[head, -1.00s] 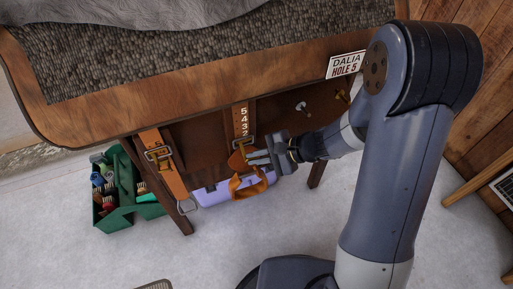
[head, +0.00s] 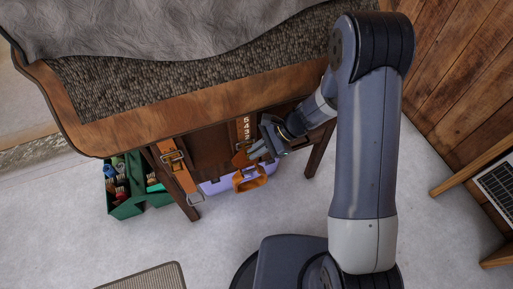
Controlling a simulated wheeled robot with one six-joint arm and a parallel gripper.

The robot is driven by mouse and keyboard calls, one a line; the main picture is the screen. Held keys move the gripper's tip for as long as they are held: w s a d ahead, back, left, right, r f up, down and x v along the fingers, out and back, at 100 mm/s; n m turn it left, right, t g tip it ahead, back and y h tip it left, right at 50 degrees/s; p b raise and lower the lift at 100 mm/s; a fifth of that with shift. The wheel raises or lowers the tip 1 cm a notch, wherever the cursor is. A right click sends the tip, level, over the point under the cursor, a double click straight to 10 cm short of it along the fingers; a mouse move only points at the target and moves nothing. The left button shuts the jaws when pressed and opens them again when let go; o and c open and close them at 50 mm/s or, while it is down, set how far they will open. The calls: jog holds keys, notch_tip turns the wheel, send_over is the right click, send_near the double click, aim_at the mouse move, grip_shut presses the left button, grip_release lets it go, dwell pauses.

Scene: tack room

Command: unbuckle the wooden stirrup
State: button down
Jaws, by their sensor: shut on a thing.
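The wooden stirrup (head: 250,184), an orange-brown loop, hangs below the numbered strap (head: 246,128) on the side of the wooden stand. The strap's metal buckle (head: 243,145) sits just above it, beside my fingers. My gripper (head: 255,152) is at the strap just below the buckle, shut on what looks like the orange-brown strap end (head: 239,159). My fingers partly cover the buckle and strap, so I cannot tell whether the buckle's pin is in a hole.
A second strap (head: 184,180) with its own buckle and a metal stirrup (head: 195,199) hangs to the left. A green tote (head: 126,208) with brushes and a lilac box (head: 212,187) stand below. A mat (head: 150,278) lies in front; the floor between is clear.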

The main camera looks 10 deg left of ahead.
jog(key=shift+a, duration=0.1)
dwell(0.3)
jog(key=c, duration=1.6)
grip_release()
jog(key=shift+o, duration=0.2)
jog(key=w+d+r, duration=0.1)
jog(key=w+d, duration=0.1)
jog(key=d, duration=0.4)
jog(key=w+d+r+b, duration=0.1)
jog(key=w+d, duration=0.2)
jog(key=d, duration=0.4)
jog(key=shift+d, duration=0.15)
